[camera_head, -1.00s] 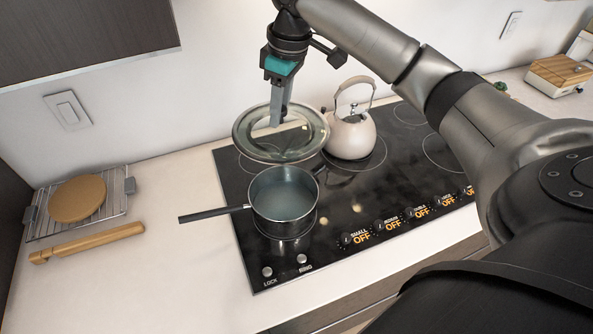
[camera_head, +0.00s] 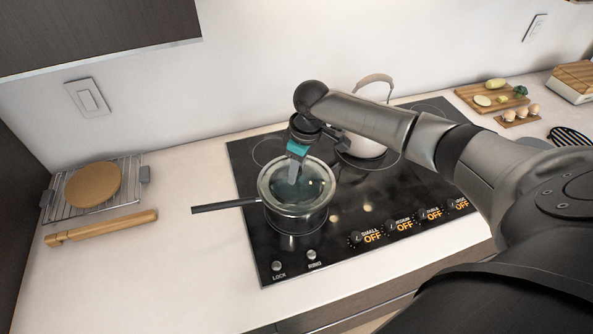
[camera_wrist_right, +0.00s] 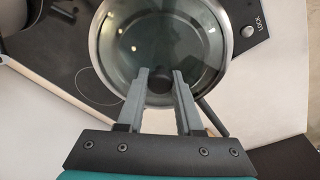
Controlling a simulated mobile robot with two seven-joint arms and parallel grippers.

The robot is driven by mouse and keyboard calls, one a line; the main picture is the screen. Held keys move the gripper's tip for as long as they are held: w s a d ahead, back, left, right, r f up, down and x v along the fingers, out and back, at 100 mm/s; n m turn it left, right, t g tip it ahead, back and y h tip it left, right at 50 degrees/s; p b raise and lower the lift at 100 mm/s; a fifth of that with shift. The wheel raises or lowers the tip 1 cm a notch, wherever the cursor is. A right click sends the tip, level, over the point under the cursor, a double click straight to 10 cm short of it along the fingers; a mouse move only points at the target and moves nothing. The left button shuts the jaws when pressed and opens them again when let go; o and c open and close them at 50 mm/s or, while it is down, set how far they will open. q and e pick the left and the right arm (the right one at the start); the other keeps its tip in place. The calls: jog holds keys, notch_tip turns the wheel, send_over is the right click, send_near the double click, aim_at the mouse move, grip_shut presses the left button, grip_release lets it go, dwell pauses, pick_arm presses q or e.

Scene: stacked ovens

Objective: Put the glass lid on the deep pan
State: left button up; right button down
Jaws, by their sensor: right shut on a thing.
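The deep pan (camera_head: 300,218) stands on the front left of the cooktop, its long dark handle to the left. The round glass lid (camera_head: 320,187) lies level over the pan's opening, at its rim; I cannot tell whether it bears fully on it. My right gripper (camera_head: 293,181) is above the lid, pointing down. In the right wrist view, the right gripper's fingers (camera_wrist_right: 160,80) are shut on the dark knob in the middle of the glass lid (camera_wrist_right: 162,38). My left gripper is not in view.
A pale kettle (camera_head: 364,147) stands behind my right arm on the black cooktop (camera_head: 350,235). At the left are a wire rack (camera_head: 52,207) with a round board and a wooden rolling pin (camera_head: 100,227). A cutting board with vegetables (camera_head: 470,97) lies at the back right.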

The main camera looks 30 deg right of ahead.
aim_at(303, 180)
jog(key=shift+f, duration=0.35)
jog(key=shift+f, duration=0.35)
jog(key=c, duration=0.6)
grip_release()
jog(key=shift+o, duration=0.2)
notch_tip(303, 180, up, 13)
jog(key=s, duration=0.1)
jog(key=shift+s+d+f, duration=0.2)
jog(key=shift+s+d, duration=0.05)
jog(key=shift+d, duration=0.2)
